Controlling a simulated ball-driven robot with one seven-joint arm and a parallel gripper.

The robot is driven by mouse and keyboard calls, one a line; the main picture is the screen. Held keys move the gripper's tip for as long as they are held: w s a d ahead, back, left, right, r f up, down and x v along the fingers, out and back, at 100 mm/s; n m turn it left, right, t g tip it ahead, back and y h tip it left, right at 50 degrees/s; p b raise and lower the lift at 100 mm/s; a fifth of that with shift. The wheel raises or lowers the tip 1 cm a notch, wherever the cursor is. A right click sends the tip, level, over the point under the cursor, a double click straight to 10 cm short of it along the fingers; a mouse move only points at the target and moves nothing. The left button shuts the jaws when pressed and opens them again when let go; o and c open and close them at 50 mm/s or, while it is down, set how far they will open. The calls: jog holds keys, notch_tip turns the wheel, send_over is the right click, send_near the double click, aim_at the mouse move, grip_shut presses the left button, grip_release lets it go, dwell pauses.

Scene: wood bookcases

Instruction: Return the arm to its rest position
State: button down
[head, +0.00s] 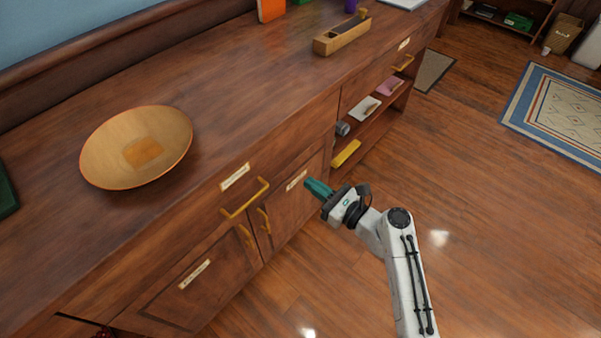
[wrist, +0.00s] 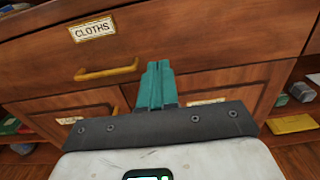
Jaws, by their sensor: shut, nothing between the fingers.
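My gripper (head: 310,186) is at the end of my white arm, in the lower right middle of the head view. It is in front of the wooden cabinet (head: 225,255), near the cabinet doors and to the right of a brass drawer handle (head: 246,199). In the wrist view my gripper (wrist: 157,70) has its teal fingers together with nothing between them. Behind them is a drawer labelled CLOTHS (wrist: 200,40) with a brass handle (wrist: 107,71). The drawer appears closed. I cannot tell the exact gap between the fingertips and the cabinet front.
A wooden bowl (head: 137,147) stands on the cabinet top, with a wooden tool (head: 342,36) farther back. Open shelves to the right hold a yellow item (head: 346,153) and other small things. The wooden floor (head: 480,220) right of my arm is clear up to a patterned rug (head: 560,112).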

jog(key=shift+v, duration=1.15)
jog(key=s+d+f+n+g+h+p, duration=0.2)
jog(key=s+d+n+g+h+p, duration=0.15)
jog(key=s+n, duration=0.5)
jog(key=s+d+f+n+g+h+p, duration=0.1)
jog(key=s+d+n+g+h+p, duration=0.15)
jog(key=s+d+n, duration=0.45)
jog(key=s+d+r+n+g+h+p, duration=0.1)
jog(key=s+d+r+n+g+h, duration=0.1)
jog(key=s+d+r+n+h, duration=0.2)
jog(key=s+d+r+n+g+h+p, duration=0.1)
jog(key=s+d+r+n+h, duration=0.3)
jog(key=s+d, duration=0.6)
jog(key=s+n+g, duration=0.1)
jog(key=s, duration=0.4)
jog(key=shift+s+n+p, duration=0.3)
jog(key=shift+s+n, duration=0.05)
